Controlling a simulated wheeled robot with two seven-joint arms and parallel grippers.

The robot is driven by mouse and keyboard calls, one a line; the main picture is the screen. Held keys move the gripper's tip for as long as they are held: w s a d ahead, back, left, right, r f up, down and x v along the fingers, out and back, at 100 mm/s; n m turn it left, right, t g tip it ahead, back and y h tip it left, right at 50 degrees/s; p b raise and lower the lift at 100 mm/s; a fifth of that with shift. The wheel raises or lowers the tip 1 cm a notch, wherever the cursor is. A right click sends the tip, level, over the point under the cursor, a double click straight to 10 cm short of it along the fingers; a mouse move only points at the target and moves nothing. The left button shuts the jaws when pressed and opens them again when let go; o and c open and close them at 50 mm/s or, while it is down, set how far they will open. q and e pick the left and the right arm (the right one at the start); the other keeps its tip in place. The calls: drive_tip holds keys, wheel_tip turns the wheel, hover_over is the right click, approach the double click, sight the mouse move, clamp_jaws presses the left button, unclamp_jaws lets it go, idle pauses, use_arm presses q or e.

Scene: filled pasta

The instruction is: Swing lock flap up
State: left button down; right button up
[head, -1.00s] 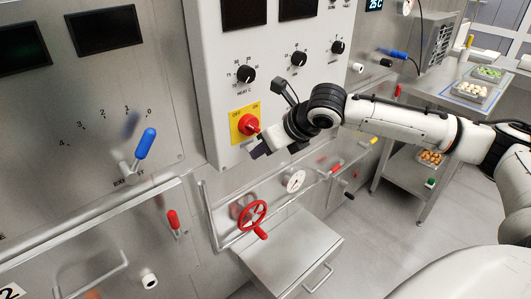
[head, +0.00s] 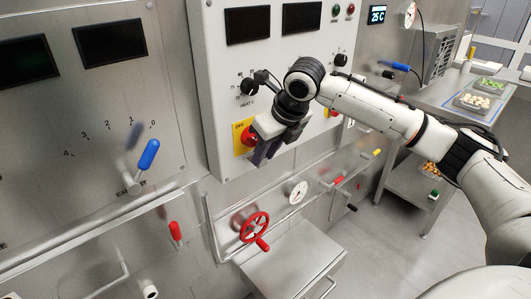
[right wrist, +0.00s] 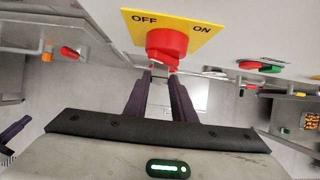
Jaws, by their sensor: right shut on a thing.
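A red rotary switch knob (head: 249,137) sits on a yellow OFF/ON plate (head: 238,130) on the pale control cabinet. The knob (right wrist: 166,42) and plate (right wrist: 195,25) also show in the right wrist view. My right gripper (right wrist: 160,76) reaches the knob's near edge, its two dark purple fingers close together. The fingertips are shut on a small red piece (right wrist: 160,65) there, which looks like the lock flap; its exact shape is partly hidden. In the head view my right gripper (head: 262,156) partly covers the plate.
A red handwheel (head: 254,227) and a round gauge (head: 298,192) are below the switch. Black dials (head: 248,87) sit above it. A blue-handled lever (head: 148,154) is at left. A steel table with trays (head: 478,101) stands at right.

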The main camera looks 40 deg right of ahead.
drive_tip(key=o, duration=1.1)
drive_tip(key=shift+w, duration=0.1)
drive_tip(key=shift+c, duration=0.2)
drive_tip(key=v, duration=1)
drive_tip(key=shift+r, duration=0.15)
